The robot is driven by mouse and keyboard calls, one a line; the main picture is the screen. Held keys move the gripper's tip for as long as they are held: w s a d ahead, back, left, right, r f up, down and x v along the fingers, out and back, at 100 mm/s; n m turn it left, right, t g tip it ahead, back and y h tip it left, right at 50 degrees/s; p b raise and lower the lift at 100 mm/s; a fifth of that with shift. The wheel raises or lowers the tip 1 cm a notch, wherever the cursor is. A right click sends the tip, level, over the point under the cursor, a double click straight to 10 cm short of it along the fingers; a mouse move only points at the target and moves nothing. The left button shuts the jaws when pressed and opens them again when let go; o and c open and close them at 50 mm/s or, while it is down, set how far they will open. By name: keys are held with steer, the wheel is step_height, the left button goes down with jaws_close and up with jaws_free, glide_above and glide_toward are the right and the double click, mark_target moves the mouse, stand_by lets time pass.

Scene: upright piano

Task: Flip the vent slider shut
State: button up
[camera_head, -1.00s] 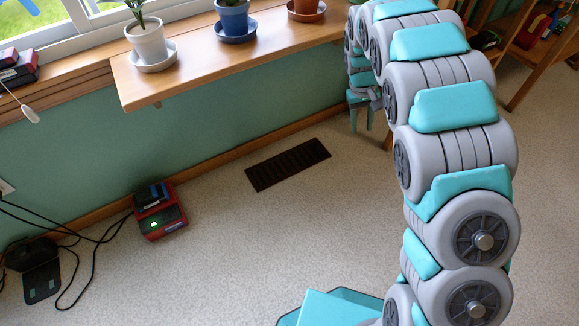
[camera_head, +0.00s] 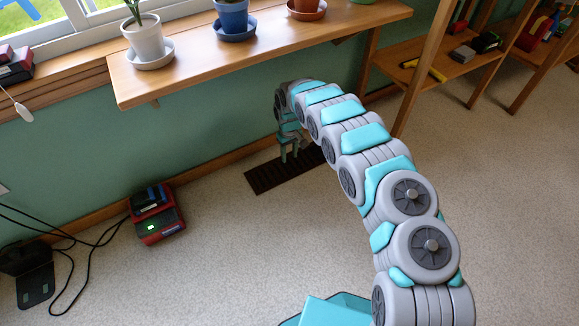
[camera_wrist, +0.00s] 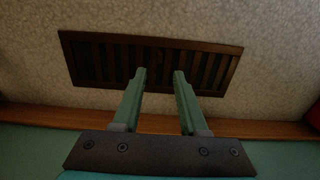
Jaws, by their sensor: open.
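The dark brown slatted floor vent (camera_head: 266,178) lies on the carpet against the wall, under the wooden shelf. In the wrist view the vent (camera_wrist: 105,62) spans the upper middle, with dark gaps between its slats. I cannot make out the slider itself. My gripper (camera_head: 289,156) points down over the vent's far part. In the wrist view my gripper (camera_wrist: 160,74) is open and empty, its two green fingers apart over the slats. I cannot tell whether the fingertips touch the vent. My arm hides part of the vent in the head view.
A wooden shelf (camera_head: 190,73) with potted plants overhangs the wall. A red charger (camera_head: 158,214) with cables stands on the carpet at left. A wooden shelf unit (camera_head: 440,72) stands at right. The carpet (camera_head: 250,250) before the vent is clear.

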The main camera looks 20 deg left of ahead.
mark_target(290, 168)
step_height(290, 168, down, 8)
steer(key=shift+r+b, duration=0.25)
steer(key=shift+b, duration=0.15)
steer(key=shift+c, duration=0.2)
jaws_close()
stand_by(1.1)
